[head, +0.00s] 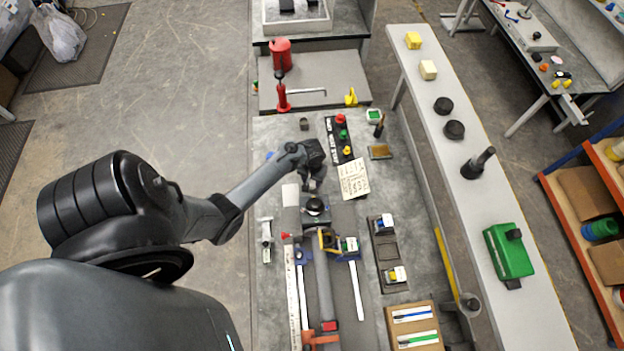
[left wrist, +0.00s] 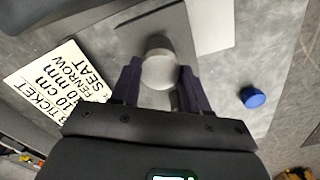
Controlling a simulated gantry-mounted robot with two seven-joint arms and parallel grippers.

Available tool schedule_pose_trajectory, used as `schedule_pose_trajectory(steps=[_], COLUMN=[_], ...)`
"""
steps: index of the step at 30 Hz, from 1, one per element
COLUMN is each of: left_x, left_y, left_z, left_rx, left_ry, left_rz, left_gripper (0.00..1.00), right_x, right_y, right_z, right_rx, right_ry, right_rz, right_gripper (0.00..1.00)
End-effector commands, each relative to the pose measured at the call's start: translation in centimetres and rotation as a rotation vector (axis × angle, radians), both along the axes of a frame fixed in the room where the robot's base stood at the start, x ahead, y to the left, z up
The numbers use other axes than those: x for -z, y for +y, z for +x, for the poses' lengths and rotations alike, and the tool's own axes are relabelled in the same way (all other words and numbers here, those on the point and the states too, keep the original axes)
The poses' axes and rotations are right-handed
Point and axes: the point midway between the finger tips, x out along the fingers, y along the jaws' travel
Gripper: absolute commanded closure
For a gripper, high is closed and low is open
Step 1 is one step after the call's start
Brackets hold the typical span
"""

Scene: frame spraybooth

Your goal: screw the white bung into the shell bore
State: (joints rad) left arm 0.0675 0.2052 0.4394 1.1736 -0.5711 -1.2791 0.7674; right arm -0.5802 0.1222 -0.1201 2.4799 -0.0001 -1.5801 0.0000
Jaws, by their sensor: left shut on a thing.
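My left gripper (head: 313,186) is low over the bench, just beyond a dark square block (head: 318,221). In the left wrist view the fingers (left wrist: 159,88) are closed on the sides of a pale round piece, which I take for the white bung (left wrist: 159,66). A dark square plate (left wrist: 178,28) lies behind it. A round dark part (head: 314,205) sits on the block; I cannot tell whether it is the shell. The bore is not visible, and I cannot tell whether the bung touches anything below. My right gripper is not in view.
A printed ticket card (head: 354,179) and a button strip (head: 341,141) lie beyond the gripper to the right. A blue cap (left wrist: 253,97) stands on the bench. Long tools and a ruler (head: 293,290) crowd the near side. A green case (head: 509,251) stands on the right-hand shelf.

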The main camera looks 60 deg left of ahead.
Motion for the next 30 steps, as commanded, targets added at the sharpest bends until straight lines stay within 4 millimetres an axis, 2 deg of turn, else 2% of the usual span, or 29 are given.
schedule_pose_trajectory(steps=[6,15,25,30], left_x=[0.01,0.00,0.01,-0.01], left_y=[0.03,0.04,0.03,0.10], left_z=[-0.01,0.02,0.02,0.02], left_rx=[0.032,0.385,0.429,0.673], left_ry=[0.001,0.001,0.001,0.002], left_rz=[0.001,0.002,0.001,0.003], left_gripper=[0.84,0.84,0.84,0.84], right_x=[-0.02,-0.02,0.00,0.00], right_y=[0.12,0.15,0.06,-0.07], right_z=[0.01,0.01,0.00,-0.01], right_rx=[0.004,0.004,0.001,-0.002], right_ry=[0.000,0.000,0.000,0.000], right_rz=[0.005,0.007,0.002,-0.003], right_gripper=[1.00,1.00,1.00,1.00])
